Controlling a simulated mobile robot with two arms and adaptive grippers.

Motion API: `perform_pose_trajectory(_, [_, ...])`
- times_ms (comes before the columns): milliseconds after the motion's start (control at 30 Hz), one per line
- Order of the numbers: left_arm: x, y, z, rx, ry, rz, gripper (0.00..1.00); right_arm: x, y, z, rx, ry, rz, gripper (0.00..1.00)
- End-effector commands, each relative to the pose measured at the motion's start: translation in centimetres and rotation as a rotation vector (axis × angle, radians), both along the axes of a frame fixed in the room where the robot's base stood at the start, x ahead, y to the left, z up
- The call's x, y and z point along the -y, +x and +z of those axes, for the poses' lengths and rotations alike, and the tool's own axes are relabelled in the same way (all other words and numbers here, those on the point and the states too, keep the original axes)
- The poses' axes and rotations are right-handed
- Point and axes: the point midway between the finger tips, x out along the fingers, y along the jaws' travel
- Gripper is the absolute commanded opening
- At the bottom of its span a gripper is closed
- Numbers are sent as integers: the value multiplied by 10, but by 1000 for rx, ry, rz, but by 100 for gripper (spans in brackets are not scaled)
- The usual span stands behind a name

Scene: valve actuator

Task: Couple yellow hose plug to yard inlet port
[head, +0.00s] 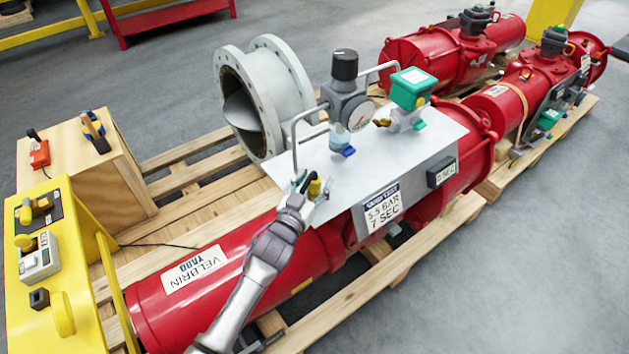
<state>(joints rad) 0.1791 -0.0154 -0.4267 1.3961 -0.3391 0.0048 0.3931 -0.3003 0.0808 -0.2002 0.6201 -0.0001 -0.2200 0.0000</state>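My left gripper (311,188) is at the left end of the grey mounting plate (405,165), above the long red actuator cylinder (215,285). A small yellow piece, which looks like the yellow hose plug (315,187), sits between its fingers, and they appear closed on it. A bent metal pipe (294,140) comes down from the regulator (350,105) to the plate right beside the fingertips. The inlet port is not clearly visible there; the gripper covers that spot. I cannot tell whether the plug touches a port. My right gripper is not in view.
A yellow stand (75,285) with small devices and a wooden box (115,160) stand at the left. A grey flanged valve body (268,95) is behind the plate. A green-topped unit (413,88) stands on the plate. More red actuators (450,60) lie on pallets behind. Open floor is at right.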

Motion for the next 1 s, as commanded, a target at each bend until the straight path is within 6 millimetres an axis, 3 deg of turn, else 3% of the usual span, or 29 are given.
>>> perform_pose_trajectory(267, [-4,-8,-2,-2,1,1,61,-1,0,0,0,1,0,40])
perform_pose_trajectory(700, [-39,-87,-1,-3,0,0,61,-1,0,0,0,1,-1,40])
perform_pose_trajectory(1000, [-50,-109,0,0,1,0,61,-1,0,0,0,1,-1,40])
